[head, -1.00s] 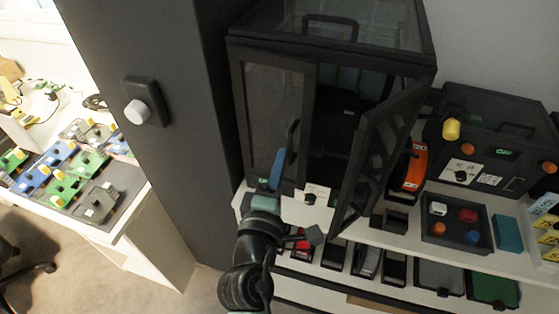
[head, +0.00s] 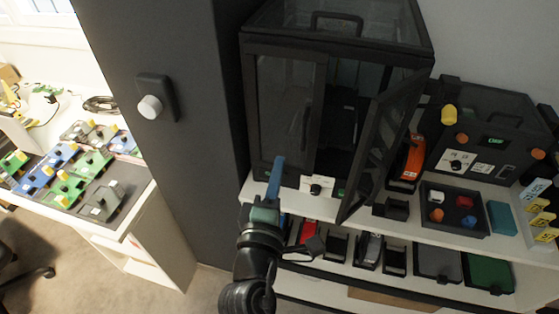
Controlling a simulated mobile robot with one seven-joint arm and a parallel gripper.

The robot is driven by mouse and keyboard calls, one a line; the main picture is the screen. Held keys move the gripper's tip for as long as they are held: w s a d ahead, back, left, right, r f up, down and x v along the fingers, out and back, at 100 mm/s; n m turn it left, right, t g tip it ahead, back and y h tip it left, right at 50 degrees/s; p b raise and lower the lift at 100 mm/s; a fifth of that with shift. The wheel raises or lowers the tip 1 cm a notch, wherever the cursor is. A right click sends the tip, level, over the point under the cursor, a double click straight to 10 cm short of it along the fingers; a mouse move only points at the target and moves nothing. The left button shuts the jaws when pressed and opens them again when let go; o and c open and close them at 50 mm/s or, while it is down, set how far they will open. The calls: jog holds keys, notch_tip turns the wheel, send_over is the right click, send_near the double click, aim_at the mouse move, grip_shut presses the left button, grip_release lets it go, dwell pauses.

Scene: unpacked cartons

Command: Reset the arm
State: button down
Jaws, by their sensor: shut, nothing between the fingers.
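My gripper (head: 277,170) is in the head view at the lower middle, at the end of my dark arm. Its blue finger part points up in front of the lower left of the black cabinet (head: 284,42). It is shut, with nothing seen in it. Whether it touches the cabinet's left door (head: 285,110) cannot be told. The cabinet's right door (head: 382,140) stands open toward me, and the left door looks closed.
A white shelf (head: 410,223) carries the cabinet, a tray (head: 482,222) of coloured pieces and a dark box (head: 515,140). Several bins stand below, including a green one (head: 488,272). A grey column (head: 190,190) with a white knob (head: 150,107) stands left. A table (head: 110,232) stands far left.

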jog(key=d+b+v, duration=0.1)
jog(key=v, duration=0.5)
notch_tip(320, 180, up, 25)
jog(key=w+d+m+t, duration=0.25)
jog(key=m+t, duration=0.25)
jog(key=m, duration=0.5)
jog(key=s+a+r+m+t+y, duration=0.1)
jog(key=s+r, duration=0.3)
jog(key=r, duration=0.5)
jog(key=s+a+r+m+t+y, duration=0.2)
jog(key=s+r+m+t+y, duration=0.1)
jog(key=r, duration=0.6)
jog(key=shift+s+r+m+t, duration=0.15)
jog(key=shift+s+m+t, duration=0.25)
jog(key=shift+s+m, duration=0.35)
jog(key=shift+w, duration=0.15)
